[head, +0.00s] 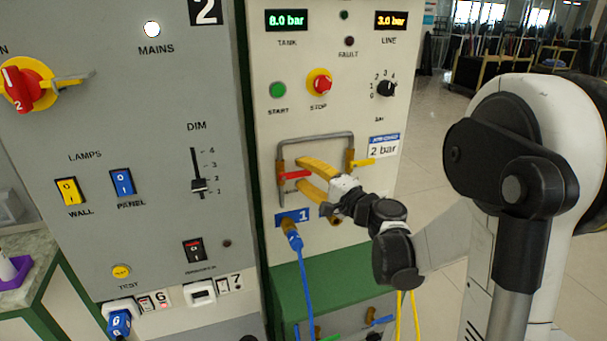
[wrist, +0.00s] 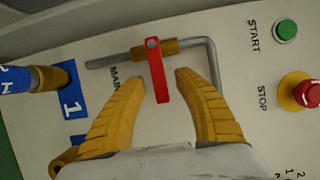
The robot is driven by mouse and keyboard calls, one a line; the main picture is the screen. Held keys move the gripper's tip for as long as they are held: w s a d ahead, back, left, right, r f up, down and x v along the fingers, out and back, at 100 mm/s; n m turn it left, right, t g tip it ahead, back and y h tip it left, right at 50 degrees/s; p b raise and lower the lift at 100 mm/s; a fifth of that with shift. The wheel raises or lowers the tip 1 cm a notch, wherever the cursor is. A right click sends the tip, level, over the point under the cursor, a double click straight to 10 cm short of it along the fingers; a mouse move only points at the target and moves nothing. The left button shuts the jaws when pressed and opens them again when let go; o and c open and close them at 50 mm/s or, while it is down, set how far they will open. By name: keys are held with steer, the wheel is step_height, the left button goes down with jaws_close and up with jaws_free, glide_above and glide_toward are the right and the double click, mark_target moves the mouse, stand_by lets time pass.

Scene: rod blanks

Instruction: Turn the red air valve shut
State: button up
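The red air valve (head: 296,175) is a flat lever on a brass body on the left leg of a grey pipe. In the head view the lever points right, crosswise to the pipe. In the wrist view the red lever (wrist: 158,78) reaches down between my fingertips. My gripper (head: 301,174) is open, its two yellow fingers one above and one below the lever in the head view. In the wrist view my gripper (wrist: 160,79) shows a gap on both sides of the lever. I cannot tell whether a finger touches it.
A yellow lever (head: 362,163) sits on the pipe's right leg. The grey pipe (head: 315,139) arches above my fingers. A blue hose plug (head: 293,238) hangs below. The red stop button (head: 320,84) and green start button (head: 278,91) are above.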

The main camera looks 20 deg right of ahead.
steer(key=v, duration=1.2)
steer(key=s+a+f+n+g+h, duration=0.1)
steer(key=s+a+f+n+g, duration=0.25)
steer(key=a, duration=0.25)
steer(key=s+a+f+n+g+h, duration=0.1)
steer(key=s+a+f+n+g, duration=0.1)
steer(key=s+a+n+g, duration=0.3)
steer(key=s+d+f+n+h, duration=0.1)
steer(key=s+n+h, duration=0.4)
steer(key=s, duration=0.5)
steer(key=shift+d+f+g, duration=0.4)
steer(key=shift+f+g, duration=0.05)
